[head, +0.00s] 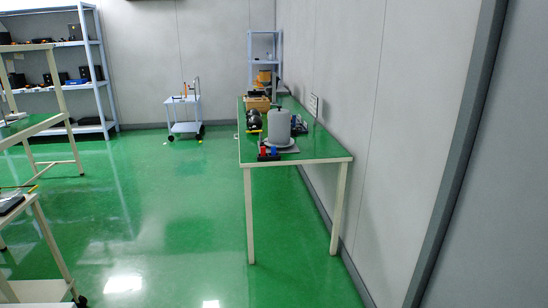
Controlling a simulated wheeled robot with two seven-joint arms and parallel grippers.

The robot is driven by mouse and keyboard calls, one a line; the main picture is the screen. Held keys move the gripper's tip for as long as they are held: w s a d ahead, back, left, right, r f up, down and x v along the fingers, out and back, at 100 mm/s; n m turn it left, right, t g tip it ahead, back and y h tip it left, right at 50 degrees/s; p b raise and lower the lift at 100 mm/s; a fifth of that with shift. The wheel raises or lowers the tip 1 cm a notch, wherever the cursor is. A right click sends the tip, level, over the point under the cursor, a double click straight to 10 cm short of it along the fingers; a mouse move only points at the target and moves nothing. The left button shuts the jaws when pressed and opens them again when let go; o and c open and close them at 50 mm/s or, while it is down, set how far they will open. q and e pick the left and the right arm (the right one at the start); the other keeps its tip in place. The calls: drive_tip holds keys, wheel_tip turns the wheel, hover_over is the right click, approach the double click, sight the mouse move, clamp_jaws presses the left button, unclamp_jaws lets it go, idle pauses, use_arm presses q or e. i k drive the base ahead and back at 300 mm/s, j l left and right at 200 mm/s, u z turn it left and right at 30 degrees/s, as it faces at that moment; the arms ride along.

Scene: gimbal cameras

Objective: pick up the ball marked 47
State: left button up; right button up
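No ball with a readable 47 can be made out in the head view. Neither of my grippers is in view.
A green-topped table (318,147) stands along the right wall, holding a grey cylinder (279,130) and other items. A small white cart (184,127) stands at the back. Shelves (105,76) and benches (40,215) line the left. The green floor (165,215) between is clear.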

sight(255, 122)
drive_tip(key=i+j, duration=0.15)
drive_tip(key=i, duration=0.4)
drive_tip(key=i+j, duration=0.1)
drive_tip(key=i, duration=0.4)
drive_tip(key=i+j+z, duration=0.1)
drive_tip(key=i, duration=0.45)
drive_tip(key=i+j, duration=0.2)
drive_tip(key=i, duration=0.35)
drive_tip(key=i+j+z, duration=0.3)
drive_tip(key=i+j, duration=0.15)
drive_tip(key=j, duration=0.25)
drive_tip(key=i+j+z, duration=0.15)
drive_tip(key=j, duration=0.2)
drive_tip(key=i+j+z, duration=0.2)
drive_tip(key=j, duration=0.2)
drive_tip(key=i+j+z, duration=0.15)
drive_tip(key=j, duration=0.3)
drive_tip(key=i+j+z, duration=0.15)
drive_tip(key=j, duration=0.25)
drive_tip(key=j+z, duration=0.15)
drive_tip(key=j, duration=0.3)
